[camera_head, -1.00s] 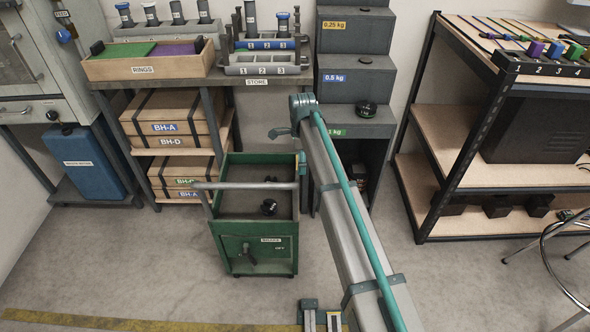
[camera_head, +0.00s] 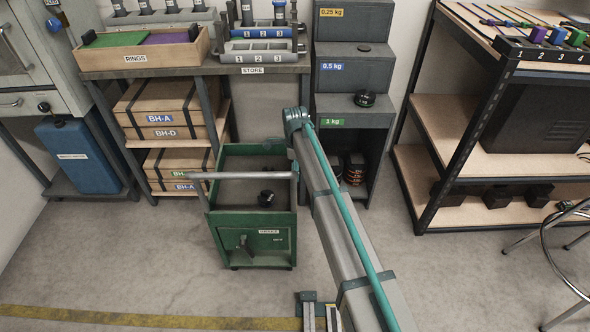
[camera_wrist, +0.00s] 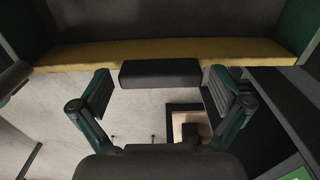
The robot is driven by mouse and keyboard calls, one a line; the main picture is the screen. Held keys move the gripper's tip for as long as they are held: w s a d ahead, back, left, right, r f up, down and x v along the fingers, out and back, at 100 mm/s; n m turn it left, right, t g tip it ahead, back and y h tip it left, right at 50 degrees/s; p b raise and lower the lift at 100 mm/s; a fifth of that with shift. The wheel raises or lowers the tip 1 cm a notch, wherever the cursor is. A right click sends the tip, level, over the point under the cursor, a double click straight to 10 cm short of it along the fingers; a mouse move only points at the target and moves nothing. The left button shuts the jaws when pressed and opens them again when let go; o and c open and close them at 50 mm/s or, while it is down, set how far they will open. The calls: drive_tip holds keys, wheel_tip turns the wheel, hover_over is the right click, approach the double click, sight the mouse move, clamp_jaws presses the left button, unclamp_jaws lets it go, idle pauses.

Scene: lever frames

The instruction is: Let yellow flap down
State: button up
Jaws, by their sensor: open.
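A yellow strip (camera_wrist: 170,52), which looks like the flap's edge or face, spans the upper part of the wrist view under a dark panel. A dark block (camera_wrist: 160,73) sits at its lower edge in the middle, perhaps a handle. My gripper (camera_wrist: 159,93) is open. Its two fingers stand to the left and right of the block with clear gaps, and nothing is held. I cannot tell how deep the block is between the fingers. The flap and my gripper do not show in the head view, where my arm reaches across the middle.
A green cart (camera_head: 252,222) with a grey push bar stands left of my arm. Behind it are a shelf with BH boxes (camera_head: 168,110) and grey stepped weight blocks (camera_head: 352,75). A black-framed rack (camera_head: 470,130) stands at right. The floor in front is clear.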

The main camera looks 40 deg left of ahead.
drive_tip(key=shift+f, duration=0.1)
drive_tip(key=c, duration=1.5)
drive_tip(key=shift+c, duration=0.2)
